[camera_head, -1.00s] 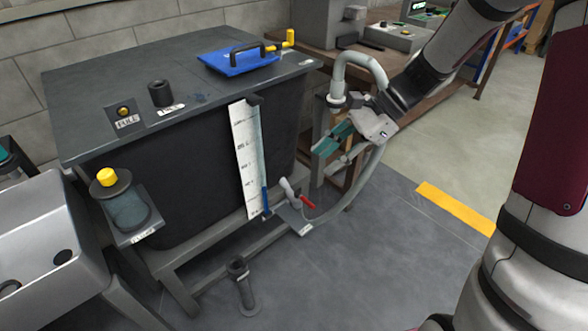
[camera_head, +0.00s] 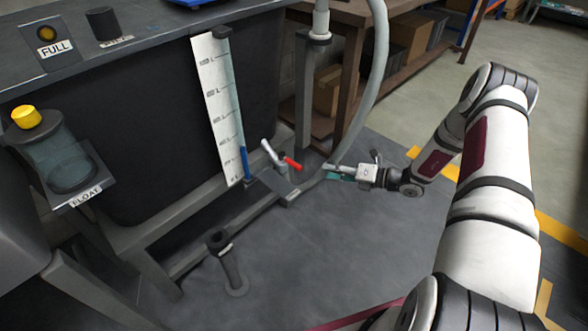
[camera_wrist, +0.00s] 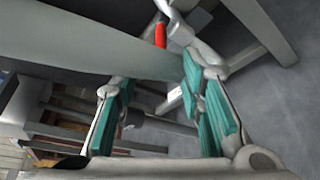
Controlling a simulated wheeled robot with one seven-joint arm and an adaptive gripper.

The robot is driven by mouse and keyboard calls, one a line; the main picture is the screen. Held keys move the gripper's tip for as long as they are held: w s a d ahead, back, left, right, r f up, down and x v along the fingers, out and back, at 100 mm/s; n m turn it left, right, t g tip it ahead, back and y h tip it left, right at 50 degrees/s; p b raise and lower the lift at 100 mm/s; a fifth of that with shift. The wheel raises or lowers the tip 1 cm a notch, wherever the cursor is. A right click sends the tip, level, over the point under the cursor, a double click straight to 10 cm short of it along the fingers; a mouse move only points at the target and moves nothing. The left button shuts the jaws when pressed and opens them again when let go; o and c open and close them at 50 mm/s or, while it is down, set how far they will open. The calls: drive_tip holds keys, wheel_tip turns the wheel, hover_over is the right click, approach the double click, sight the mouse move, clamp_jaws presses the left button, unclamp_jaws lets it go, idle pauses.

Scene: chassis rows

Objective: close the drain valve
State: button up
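The drain valve (camera_head: 277,157) sits low at the front right of the dark tank, beside the sight gauge. It has a pale body and a red lever (camera_head: 291,163), which points right and slightly down. In the wrist view the red lever (camera_wrist: 160,34) shows at the top, beyond the fingertips. My gripper (camera_head: 335,173) is just right of the lever at about its height, apart from it. In the wrist view my gripper (camera_wrist: 155,82) is open, its teal pads well apart, with no object clearly held. The grey hose crosses ahead of the fingers and hides part of the valve.
The grey hose (camera_head: 361,105) curves down close to my gripper and the valve. The level gauge (camera_head: 216,100) stands left of the valve. A short post (camera_head: 229,265) rises from the floor at front left. A wooden bench (camera_head: 350,30) is behind. Floor right of the post is clear.

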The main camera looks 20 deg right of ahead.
sight(294, 162)
drive_tip(key=b+x, duration=0.3)
drive_tip(key=x, duration=1)
drive_tip(key=shift+w+a+f+b, duration=0.2)
drive_tip(key=shift+w+a+b, duration=0.1)
drive_tip(key=shift+b, duration=0.1)
clamp_jaws()
